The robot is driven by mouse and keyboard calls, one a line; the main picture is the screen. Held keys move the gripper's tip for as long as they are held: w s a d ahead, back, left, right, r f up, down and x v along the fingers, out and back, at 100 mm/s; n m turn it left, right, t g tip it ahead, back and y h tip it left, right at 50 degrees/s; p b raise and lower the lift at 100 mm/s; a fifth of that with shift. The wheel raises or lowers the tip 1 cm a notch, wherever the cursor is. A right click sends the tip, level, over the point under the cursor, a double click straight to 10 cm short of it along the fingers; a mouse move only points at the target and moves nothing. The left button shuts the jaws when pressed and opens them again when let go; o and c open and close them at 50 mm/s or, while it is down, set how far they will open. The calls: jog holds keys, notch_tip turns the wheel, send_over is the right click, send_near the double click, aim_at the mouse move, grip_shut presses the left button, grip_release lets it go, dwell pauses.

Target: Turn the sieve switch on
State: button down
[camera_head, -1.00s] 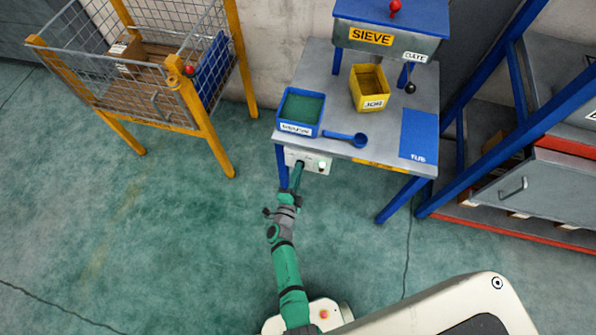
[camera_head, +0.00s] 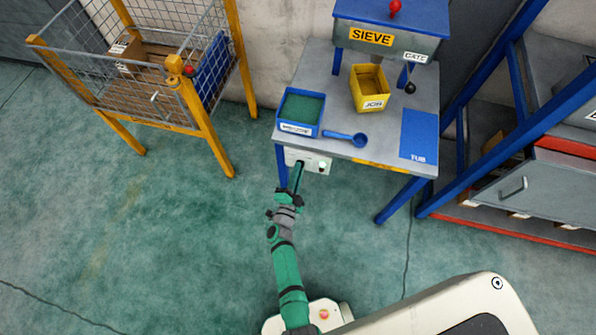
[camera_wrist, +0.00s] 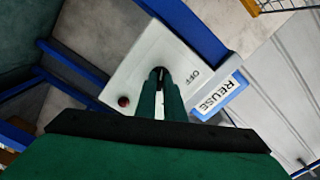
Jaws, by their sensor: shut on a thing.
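The sieve switch is on a pale box (camera_head: 309,161) under the front edge of the table. The box also shows in the wrist view (camera_wrist: 147,57), with a dark switch lever (camera_wrist: 159,72), an OFF label (camera_wrist: 195,76) and a dark red round lamp or button (camera_wrist: 123,101). My gripper (camera_wrist: 161,90) is shut on the lever, and its green fingers cover most of it. In the head view my gripper (camera_head: 298,168) reaches the box from the front. The lever's exact setting is hidden. The blue SIEVE unit (camera_head: 388,30) stands above the table.
On the grey table (camera_head: 338,82) are a blue tray with green contents (camera_head: 300,108), a yellow bin (camera_head: 369,88) and a blue scoop (camera_head: 346,138). A wire cage (camera_head: 150,70) stands to the left and a blue rack (camera_head: 515,125) to the right. The floor in front is clear.

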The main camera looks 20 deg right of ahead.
jog(key=c, duration=1.9)
grip_release()
jog(key=shift+o, duration=0.2)
jog(key=shift+a, duration=0.1)
jog(key=v, duration=1)
jog(key=shift+s+a, duration=0.25)
jog(key=shift+s, duration=0.1)
